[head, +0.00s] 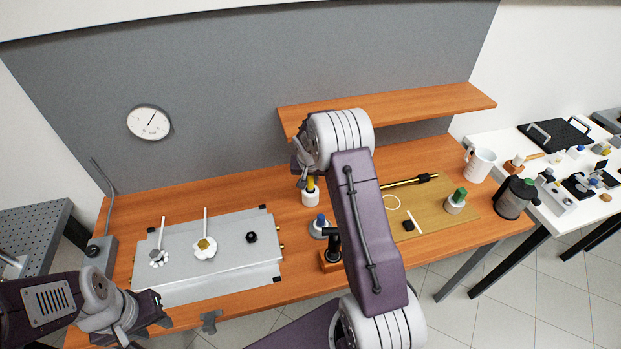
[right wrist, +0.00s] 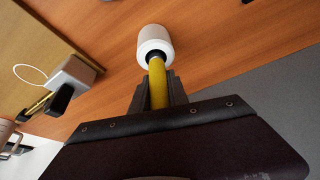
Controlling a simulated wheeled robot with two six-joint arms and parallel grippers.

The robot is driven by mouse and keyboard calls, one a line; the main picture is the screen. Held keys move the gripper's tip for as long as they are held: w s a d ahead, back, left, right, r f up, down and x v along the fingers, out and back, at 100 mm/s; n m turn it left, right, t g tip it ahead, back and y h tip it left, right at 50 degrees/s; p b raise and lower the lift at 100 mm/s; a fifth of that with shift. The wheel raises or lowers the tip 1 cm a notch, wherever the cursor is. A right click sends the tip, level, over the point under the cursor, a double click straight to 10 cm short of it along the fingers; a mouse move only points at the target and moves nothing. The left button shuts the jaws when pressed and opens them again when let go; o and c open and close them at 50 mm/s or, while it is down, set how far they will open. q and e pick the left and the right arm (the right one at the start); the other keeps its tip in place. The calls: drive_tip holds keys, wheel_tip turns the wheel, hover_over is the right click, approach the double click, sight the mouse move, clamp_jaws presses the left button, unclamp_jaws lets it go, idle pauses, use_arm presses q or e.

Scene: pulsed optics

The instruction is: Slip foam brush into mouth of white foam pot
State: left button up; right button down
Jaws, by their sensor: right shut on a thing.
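The foam brush shows as a yellow stick (head: 311,183) with a dark end in the right wrist view (right wrist: 159,84). My right gripper (right wrist: 157,92) is shut on it, and in the head view this gripper (head: 303,178) is just above the white foam pot (head: 310,199). The pot (right wrist: 153,34) stands on the bench. The brush's dark end is at the pot's mouth; how deep it sits inside I cannot tell. My left gripper (head: 146,318) is open and empty at the bench's front left edge.
A grey plate (head: 180,278) with two white-stemmed pieces lies left of the pot. A blue-topped piece (head: 319,226) stands close in front of the pot. A tan board (head: 450,228) lies to the right. A wooden shelf (head: 420,104) overhangs behind.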

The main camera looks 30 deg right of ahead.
drive_tip(key=shift+f, duration=0.15)
drive_tip(key=shift+f, duration=0.15)
drive_tip(key=c, duration=1.2)
unclamp_jaws()
drive_tip(key=shift+w, duration=0.1)
drive_tip(key=v, duration=0.4)
drive_tip(key=p+v, duration=0.1)
drive_tip(key=v, duration=0.3)
drive_tip(key=w+v, duration=0.1)
drive_tip(key=v, duration=0.4)
drive_tip(key=shift+d+r+p, duration=0.25)
drive_tip(key=shift+d+p, duration=0.1)
drive_tip(key=shift+d, duration=0.1)
drive_tip(key=shift+w, duration=0.1)
